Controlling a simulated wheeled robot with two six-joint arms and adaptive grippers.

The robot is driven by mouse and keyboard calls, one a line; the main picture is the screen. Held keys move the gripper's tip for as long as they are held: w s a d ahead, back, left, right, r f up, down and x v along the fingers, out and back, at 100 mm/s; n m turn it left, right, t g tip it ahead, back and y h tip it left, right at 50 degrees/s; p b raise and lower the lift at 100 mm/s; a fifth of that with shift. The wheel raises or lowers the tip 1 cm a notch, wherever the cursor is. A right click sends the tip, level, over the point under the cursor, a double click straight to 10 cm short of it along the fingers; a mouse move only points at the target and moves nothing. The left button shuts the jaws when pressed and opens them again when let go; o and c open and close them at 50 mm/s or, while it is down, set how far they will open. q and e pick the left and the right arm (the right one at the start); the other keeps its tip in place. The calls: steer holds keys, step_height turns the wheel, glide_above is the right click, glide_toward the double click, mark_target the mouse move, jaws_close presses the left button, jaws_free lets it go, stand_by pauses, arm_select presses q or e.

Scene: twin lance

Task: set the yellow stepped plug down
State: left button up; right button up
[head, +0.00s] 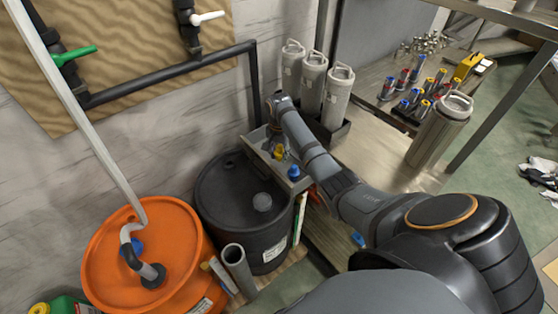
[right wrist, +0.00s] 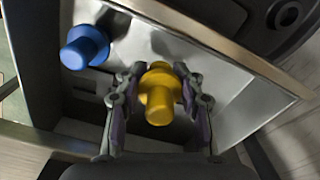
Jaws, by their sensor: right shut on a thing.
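The yellow stepped plug (right wrist: 160,94) is between the fingers of my right gripper (right wrist: 160,95), which is shut on it, in the right wrist view. In the head view the yellow plug (head: 279,152) shows small at the end of my right arm, over a grey metal tray (head: 252,138). The right gripper (head: 278,146) is partly hidden there by its own wrist. In the wrist view the plug is over the tray's (right wrist: 228,78) interior; I cannot tell whether it touches the bottom. My left gripper is not in view.
A blue stepped plug (right wrist: 85,47) sits left of the gripper, at the tray's side; it also shows in the head view (head: 294,173). A black drum (head: 225,195) and an orange drum (head: 180,245) stand close by. Grey canisters (head: 338,95) stand behind the arm.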

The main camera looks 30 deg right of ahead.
mark_target(279, 159)
step_height(279, 159, down, 2)
steer(key=shift+f, duration=0.55)
steer(key=o, duration=1)
steer(key=shift+f, duration=0.1)
step_height(279, 159, up, 12)
steer(key=shift+r, duration=0.15)
